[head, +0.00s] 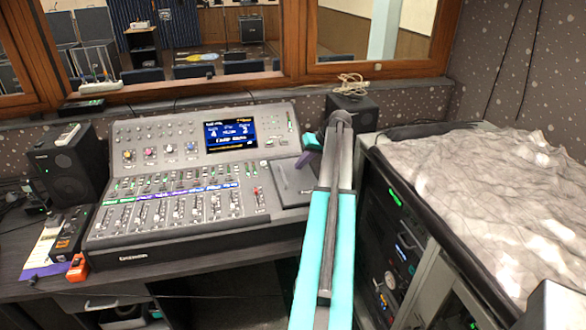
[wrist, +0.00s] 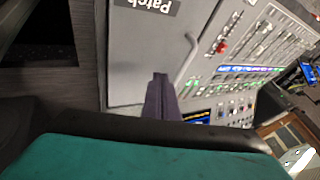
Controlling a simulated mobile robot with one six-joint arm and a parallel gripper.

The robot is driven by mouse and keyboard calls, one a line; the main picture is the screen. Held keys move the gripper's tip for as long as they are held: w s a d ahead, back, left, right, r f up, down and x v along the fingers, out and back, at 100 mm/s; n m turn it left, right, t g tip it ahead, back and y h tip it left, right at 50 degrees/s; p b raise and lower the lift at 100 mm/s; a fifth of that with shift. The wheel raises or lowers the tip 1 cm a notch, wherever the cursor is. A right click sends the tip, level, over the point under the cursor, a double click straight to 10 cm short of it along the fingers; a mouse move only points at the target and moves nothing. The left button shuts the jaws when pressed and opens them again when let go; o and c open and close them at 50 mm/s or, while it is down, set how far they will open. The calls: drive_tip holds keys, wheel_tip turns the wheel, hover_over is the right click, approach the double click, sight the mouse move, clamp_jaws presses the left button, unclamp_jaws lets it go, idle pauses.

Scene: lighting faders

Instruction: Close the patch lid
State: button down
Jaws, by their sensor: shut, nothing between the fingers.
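The patch lid (head: 292,188) is a dark grey panel on the right part of the mixing console and looks to lie about flat there. In the wrist view the lid (wrist: 140,50) fills the upper middle, with its "Patch" label (wrist: 148,5) upside down and a curved grey handle or strip (wrist: 187,55) along one side. My gripper (head: 304,161) has purple fingers, shut and empty, at the lid's upper edge. In the wrist view the fingertips (wrist: 160,76) point at the lid's surface; whether they touch it I cannot tell. My arm covers the lid's right side in the head view.
The mixing console (head: 170,246) has faders, knobs and a lit screen (head: 231,134) left of the lid. A black speaker (head: 352,110) stands behind my gripper. An equipment rack (head: 392,235) stands close on the right, beside a cloth-covered surface (head: 490,180).

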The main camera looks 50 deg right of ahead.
drive_tip(key=a+b+v, duration=0.1)
drive_tip(key=b+v, duration=0.1)
drive_tip(key=v, duration=0.7)
drive_tip(key=shift+d, duration=0.5)
